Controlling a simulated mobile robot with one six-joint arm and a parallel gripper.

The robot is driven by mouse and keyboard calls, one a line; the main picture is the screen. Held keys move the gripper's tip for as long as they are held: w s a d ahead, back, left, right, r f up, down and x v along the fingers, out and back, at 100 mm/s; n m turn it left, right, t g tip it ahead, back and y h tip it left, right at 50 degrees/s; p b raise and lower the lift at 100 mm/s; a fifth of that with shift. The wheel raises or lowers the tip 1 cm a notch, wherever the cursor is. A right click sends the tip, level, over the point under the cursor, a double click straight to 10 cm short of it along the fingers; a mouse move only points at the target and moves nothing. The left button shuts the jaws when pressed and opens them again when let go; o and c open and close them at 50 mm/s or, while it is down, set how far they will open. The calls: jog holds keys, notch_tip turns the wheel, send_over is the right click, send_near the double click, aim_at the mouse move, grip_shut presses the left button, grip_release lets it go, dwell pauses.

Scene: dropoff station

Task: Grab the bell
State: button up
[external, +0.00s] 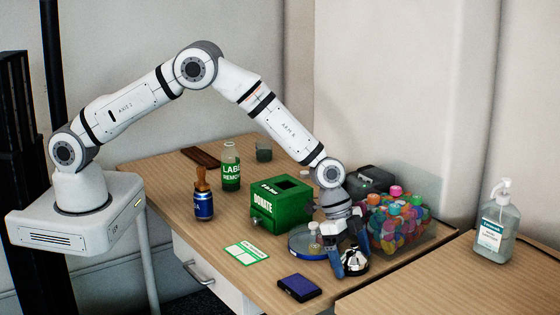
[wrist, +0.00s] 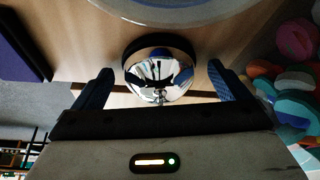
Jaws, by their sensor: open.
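The bell (external: 355,262) is a shiny silver dome on a dark base, standing on the wooden desk near its front right edge. In the wrist view the bell (wrist: 160,77) is in the upper middle, between the two blue fingers. My gripper (external: 347,262) is open and points down at the bell, with one finger on each side of it. In the wrist view my gripper (wrist: 158,92) shows a gap between each finger and the dome.
A round tray (external: 303,253) lies just left of the bell. A clear box of colourful pieces (external: 398,225) stands behind and right of it. A green donation box (external: 282,212) is further left. A dark blue pad (external: 299,288) lies at the front edge.

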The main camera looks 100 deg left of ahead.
jog(key=shift+c, duration=0.5)
jog(key=c, duration=1.1)
jog(key=shift+r, duration=0.15)
